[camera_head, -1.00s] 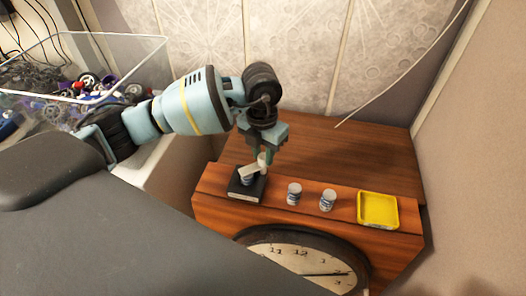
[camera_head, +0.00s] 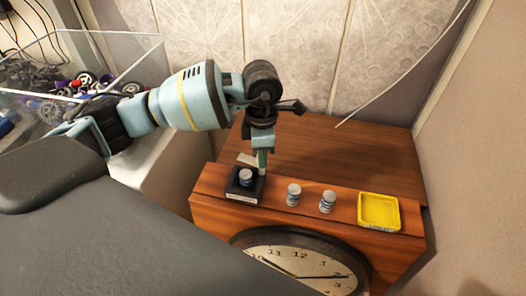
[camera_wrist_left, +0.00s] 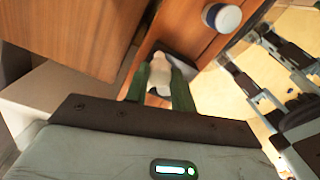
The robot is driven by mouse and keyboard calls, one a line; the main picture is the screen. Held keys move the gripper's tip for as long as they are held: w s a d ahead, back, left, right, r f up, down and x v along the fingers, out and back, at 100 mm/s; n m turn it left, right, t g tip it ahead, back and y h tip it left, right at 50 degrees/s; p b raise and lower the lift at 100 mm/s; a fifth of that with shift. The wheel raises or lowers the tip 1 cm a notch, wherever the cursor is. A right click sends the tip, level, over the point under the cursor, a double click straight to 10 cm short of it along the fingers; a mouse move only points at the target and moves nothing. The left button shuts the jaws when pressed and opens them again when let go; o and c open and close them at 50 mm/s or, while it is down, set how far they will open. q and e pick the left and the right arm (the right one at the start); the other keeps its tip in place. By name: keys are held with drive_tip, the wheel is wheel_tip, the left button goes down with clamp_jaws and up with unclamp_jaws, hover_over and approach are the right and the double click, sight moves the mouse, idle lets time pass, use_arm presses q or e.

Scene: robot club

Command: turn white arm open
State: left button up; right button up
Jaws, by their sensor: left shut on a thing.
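The white arm (camera_head: 246,159) is a short pale bar above the back edge of a small black base (camera_head: 243,197). My left gripper (camera_head: 262,163) points down at the base's back right corner, shut on the white arm. In the left wrist view, its green fingers (camera_wrist_left: 158,88) close on a white piece (camera_wrist_left: 160,72). A small jar with a grey lid (camera_head: 246,175) stands on the base, its top uncovered; the arm lies behind it. Part of the white arm is hidden by the fingers. My right gripper is not seen.
Two similar jars (camera_head: 293,194) (camera_head: 327,201) stand right of the base on the wooden cabinet (camera_head: 330,150). A yellow tray (camera_head: 378,211) is further right. A clock (camera_head: 300,262) is at the cabinet's front. A clear bin of parts (camera_head: 90,75) stands left.

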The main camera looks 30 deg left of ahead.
use_arm(q)
drive_tip(key=m+b, duration=0.1)
drive_tip(key=m, duration=0.5)
drive_tip(key=shift+f, duration=0.1)
drive_tip(key=shift+m+b, duration=0.7)
drive_tip(key=shift+m, duration=0.9)
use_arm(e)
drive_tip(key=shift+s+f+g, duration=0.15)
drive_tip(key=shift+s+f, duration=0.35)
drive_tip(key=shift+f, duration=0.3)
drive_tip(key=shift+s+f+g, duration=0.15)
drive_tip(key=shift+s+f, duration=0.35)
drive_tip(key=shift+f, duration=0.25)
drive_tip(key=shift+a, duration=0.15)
use_arm(q)
drive_tip(key=o, duration=1)
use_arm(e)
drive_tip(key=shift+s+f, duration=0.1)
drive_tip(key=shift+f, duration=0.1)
use_arm(q)
drive_tip(key=shift+r, duration=4.05)
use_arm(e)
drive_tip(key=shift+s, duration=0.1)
